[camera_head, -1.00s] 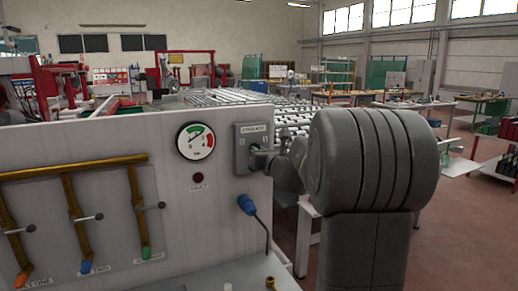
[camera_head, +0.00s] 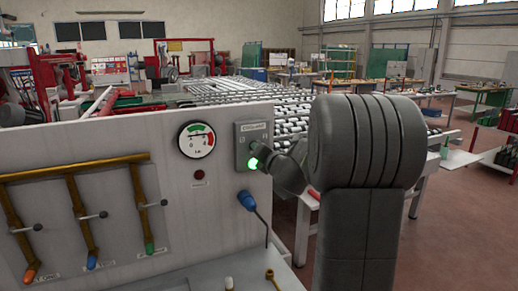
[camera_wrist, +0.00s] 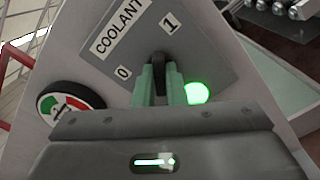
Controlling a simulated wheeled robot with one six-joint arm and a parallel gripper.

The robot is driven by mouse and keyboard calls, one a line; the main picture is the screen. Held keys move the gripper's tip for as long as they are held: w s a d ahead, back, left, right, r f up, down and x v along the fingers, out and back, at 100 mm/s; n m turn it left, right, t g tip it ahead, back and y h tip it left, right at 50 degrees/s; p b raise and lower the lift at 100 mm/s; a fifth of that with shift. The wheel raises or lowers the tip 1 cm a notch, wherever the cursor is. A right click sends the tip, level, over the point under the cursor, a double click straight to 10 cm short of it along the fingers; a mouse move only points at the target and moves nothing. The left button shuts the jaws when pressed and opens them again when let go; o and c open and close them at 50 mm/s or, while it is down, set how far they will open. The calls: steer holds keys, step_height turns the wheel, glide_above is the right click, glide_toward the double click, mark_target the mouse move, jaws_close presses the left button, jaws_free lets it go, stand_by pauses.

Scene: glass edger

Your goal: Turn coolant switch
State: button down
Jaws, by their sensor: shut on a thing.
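The coolant switch is a dark knob (camera_wrist: 157,60) on a grey plate (camera_wrist: 112,68) lettered COOLANT, with marks 0 and 1. In the wrist view my gripper (camera_wrist: 159,82) has its two pale green fingers closed on either side of the knob. The knob's visible end lies between the two marks; its exact angle is partly hidden by the fingers. A green lamp (camera_wrist: 198,93) glows beside the right finger. In the head view the plate (camera_head: 243,137) is on the white panel, the lamp (camera_head: 253,163) is lit, and my wrist covers the knob.
A round pressure gauge (camera_head: 196,139) and a small dark red lamp (camera_head: 199,174) are left of the plate. A blue-handled lever (camera_head: 247,200) sticks out below it. Brass pipes with valves (camera_head: 78,205) are at left. A roller conveyor (camera_head: 255,98) lies behind the panel.

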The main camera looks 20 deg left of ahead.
steer(key=shift+f, duration=0.1)
stand_by(0.3)
steer(key=c, duration=1.5)
jaws_free()
steer(key=b+v, duration=0.2)
steer(key=v, duration=1.1)
steer(key=shift+s+d+b, duration=0.25)
steer(key=shift+s+b, duration=0.05)
steer(key=shift+a, duration=0.1)
steer(key=p+x, duration=0.2)
steer(key=x, duration=1.1)
steer(key=shift+w+a+p, duration=0.15)
steer(key=shift+w+p, duration=0.15)
